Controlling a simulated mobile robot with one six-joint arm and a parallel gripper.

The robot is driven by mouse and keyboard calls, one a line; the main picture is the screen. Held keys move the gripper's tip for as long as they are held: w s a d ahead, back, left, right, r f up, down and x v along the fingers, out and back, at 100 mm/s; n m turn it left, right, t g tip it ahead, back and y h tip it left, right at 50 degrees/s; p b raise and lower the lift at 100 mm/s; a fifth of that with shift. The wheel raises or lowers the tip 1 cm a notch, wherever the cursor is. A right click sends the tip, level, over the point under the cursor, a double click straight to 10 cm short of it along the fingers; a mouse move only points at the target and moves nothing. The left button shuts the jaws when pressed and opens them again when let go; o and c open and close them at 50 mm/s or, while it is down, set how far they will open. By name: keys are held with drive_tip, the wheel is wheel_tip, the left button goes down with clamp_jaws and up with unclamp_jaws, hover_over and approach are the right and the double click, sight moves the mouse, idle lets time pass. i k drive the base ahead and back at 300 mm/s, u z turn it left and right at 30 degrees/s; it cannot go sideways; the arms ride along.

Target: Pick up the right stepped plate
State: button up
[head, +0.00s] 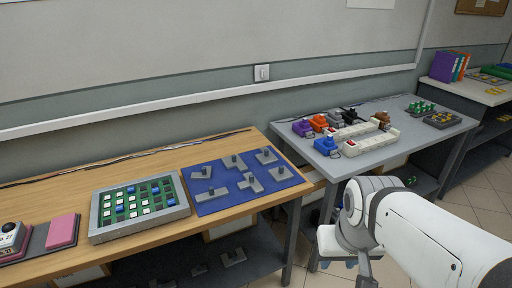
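Several flat grey plates, each with a dark upright knob, lie spread on a blue mat (208,208) on the wooden table. The ones farthest right are a grey plate (267,158) at the back and a grey plate (285,175) nearer the front. They are small here, and I cannot tell from their outlines which is the right stepped plate. My white arm comes in from the lower right and bends down in front of the grey table. My gripper's fingers are not visible. The arm is apart from the mat and the plates.
A grey tray (97,224) with a green grid of blue and white blocks stands left of the mat. A pink block (62,231) lies farther left. The grey table (400,150) on the right holds coloured connectors and white power strips. A gap separates the tables.

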sight(233, 161)
drive_tip(key=z, duration=0.65)
drive_tip(key=k, duration=1)
drive_tip(key=z, duration=0.45)
drive_tip(key=i, duration=0.8)
drive_tip(key=u, duration=1.2)
drive_tip(key=i, duration=1.7)
drive_tip(key=u, duration=0.8)
